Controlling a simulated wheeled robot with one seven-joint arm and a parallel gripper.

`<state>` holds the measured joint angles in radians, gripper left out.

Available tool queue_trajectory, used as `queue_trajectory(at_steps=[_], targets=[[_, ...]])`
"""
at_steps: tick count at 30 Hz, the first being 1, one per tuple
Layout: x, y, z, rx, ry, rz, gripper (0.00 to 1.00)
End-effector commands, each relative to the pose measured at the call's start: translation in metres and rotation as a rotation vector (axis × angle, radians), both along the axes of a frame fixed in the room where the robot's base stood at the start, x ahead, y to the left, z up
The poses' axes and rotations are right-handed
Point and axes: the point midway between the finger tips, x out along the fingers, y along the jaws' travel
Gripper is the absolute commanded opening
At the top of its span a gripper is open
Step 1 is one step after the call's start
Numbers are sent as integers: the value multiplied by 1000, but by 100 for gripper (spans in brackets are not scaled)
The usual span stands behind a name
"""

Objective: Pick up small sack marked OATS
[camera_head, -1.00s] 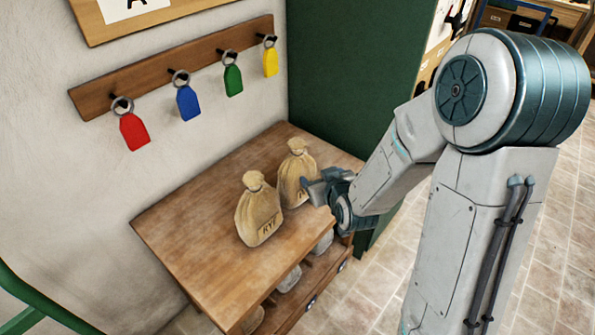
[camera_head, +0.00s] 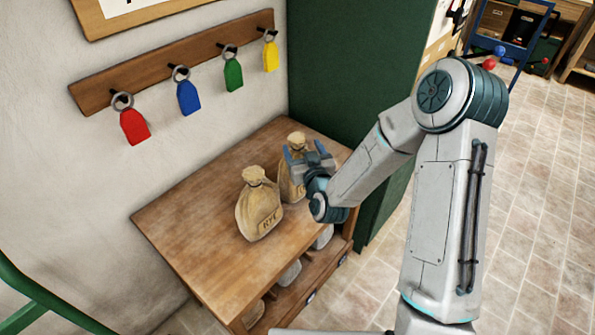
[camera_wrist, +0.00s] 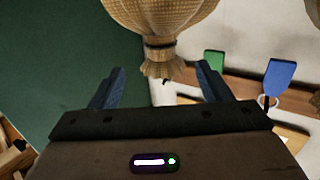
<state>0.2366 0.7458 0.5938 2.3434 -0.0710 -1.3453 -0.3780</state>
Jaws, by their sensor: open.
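Two tan cloth sacks with tied necks stand upright on the wooden cabinet top (camera_head: 190,213). The front sack (camera_head: 258,208) is marked RYE. The rear sack (camera_head: 297,139) is partly hidden behind my gripper (camera_head: 303,151), and its marking cannot be read now. My gripper is open and empty, close in front of the rear sack's upper part. In the wrist view a sack (camera_wrist: 160,18) appears upside down, its tied neck just beyond and between the fingertips (camera_wrist: 162,77). Whether the fingers touch it cannot be told.
Red (camera_head: 134,127), blue (camera_head: 188,98), green (camera_head: 233,77) and yellow (camera_head: 271,56) tags hang on a wall rack. A dark green panel (camera_head: 350,75) stands right behind the cabinet. Grey sacks (camera_head: 289,273) sit on its lower shelf.

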Motion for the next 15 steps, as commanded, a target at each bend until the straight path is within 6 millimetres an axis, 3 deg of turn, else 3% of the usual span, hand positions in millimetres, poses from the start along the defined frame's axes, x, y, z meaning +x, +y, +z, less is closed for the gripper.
queue_trajectory(at_steps=[8, 15], targets=[[17, 6, 0, 0, 1, 0, 71], [43, 17, -1, 3, 2, 0, 71]])
